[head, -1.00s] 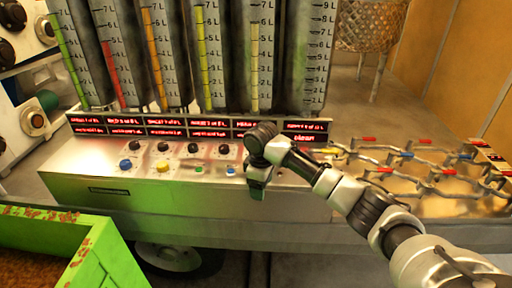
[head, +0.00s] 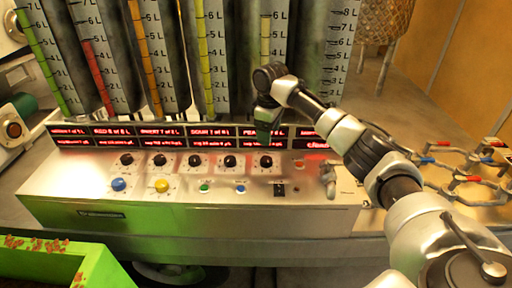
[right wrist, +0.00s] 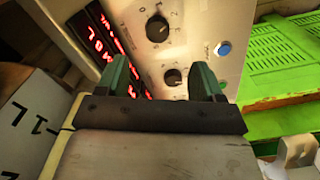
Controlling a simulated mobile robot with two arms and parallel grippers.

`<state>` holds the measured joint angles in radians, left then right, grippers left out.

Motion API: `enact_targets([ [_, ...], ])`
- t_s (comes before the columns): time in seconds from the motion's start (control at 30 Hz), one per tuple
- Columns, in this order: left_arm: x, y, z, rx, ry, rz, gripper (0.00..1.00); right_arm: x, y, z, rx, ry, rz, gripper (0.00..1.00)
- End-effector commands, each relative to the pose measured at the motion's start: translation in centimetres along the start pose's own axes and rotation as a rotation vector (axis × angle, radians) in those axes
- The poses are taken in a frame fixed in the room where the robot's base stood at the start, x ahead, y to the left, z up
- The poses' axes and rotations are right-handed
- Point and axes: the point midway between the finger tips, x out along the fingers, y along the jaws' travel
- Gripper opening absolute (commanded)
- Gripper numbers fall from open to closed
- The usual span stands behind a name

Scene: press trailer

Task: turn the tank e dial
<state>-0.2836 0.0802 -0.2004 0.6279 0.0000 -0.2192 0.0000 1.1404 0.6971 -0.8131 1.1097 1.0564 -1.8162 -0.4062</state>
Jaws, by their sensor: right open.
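A row of several black dials runs along the metal control panel under red displays. The rightmost dial (head: 266,161) is fifth from the left, matching tank E by order; I cannot read its label. My right gripper (head: 268,128) hangs just above and behind it in the head view, in front of the displays. In the right wrist view the green fingers (right wrist: 160,78) are spread open and empty. A dial (right wrist: 173,77) shows between them, with another dial (right wrist: 157,30) farther off. Neither is visibly touched. My left gripper is not in view.
A blue button (head: 119,184), a yellow button (head: 162,185) and small switches sit below the dials. Tall tanks (head: 230,60) stand behind the displays. A tap (head: 328,180) is at the panel's right end, pipes with red valves (head: 470,178) beyond. A green bin (head: 100,270) is front left.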

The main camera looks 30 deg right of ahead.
Motion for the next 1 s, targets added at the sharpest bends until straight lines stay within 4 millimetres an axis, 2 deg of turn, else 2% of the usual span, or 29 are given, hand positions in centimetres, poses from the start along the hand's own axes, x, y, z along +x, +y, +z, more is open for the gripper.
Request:
enact_targets([
  [0.13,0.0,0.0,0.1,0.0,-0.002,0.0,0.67,0.4,0.0,0.0,0.0,-0.001,0.0,0.67],
  [0.23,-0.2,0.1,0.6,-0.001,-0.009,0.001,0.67,1.5,0.0,0.1,0.001,-0.004,-0.002,0.67],
  [0.4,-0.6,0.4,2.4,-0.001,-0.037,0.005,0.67,4.5,-0.1,0.1,0.0,-0.004,-0.002,0.67],
  [0.53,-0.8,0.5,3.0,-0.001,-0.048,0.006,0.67,7.0,-0.1,0.1,0.0,-0.004,-0.002,0.67],
  [0.73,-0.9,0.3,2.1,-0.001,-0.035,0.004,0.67,9.8,-0.1,0.0,0.0,-0.002,-0.001,0.67],
  [0.9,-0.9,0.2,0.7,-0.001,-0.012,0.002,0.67,10.8,0.0,0.0,0.0,-0.001,0.0,0.67],
  [1.0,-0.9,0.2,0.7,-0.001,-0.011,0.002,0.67,10.9,0.0,0.0,-0.001,-0.001,0.001,0.67],
])
